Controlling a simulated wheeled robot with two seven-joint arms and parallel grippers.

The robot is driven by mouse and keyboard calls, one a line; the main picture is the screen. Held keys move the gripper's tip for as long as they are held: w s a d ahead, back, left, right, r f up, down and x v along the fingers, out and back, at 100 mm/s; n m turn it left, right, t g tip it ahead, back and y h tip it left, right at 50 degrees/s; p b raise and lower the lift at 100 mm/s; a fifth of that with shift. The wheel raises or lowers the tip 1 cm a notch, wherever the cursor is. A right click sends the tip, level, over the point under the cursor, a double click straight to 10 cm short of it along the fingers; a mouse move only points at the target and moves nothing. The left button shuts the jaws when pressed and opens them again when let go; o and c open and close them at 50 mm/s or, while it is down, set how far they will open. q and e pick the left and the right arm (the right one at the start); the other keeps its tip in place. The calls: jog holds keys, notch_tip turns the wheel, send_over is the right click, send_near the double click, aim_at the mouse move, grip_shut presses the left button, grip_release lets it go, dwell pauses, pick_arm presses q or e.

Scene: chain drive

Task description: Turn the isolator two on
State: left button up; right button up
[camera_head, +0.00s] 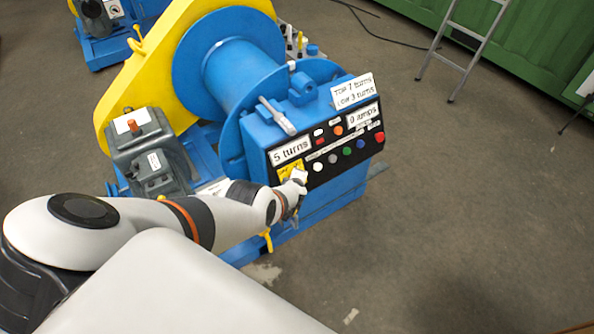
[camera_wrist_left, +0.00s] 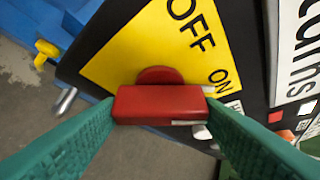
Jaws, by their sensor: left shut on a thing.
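A red rotary isolator knob (camera_wrist_left: 160,104) sits on a yellow plate (camera_wrist_left: 130,45) marked OFF and ON. The green fingers of my left gripper (camera_wrist_left: 161,112) are shut on the two ends of its red bar. A pale mark shows at the bar's lower right edge. In the head view, my left gripper (camera_head: 298,186) is at the lower left of the black control panel (camera_head: 330,160), over the yellow plate (camera_head: 289,168), and hides the knob. I cannot read a number for this isolator. My right gripper is not in view.
The panel is on a blue winch (camera_head: 232,75) with a yellow guard (camera_head: 140,75) and grey motor box (camera_head: 150,150). Coloured buttons and labels "5 turns" (camera_head: 291,150) and "0 jumps" lie close by. A lever (camera_head: 277,116) sticks out above.

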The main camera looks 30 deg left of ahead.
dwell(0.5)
pick_arm(q)
jog(key=o, duration=1)
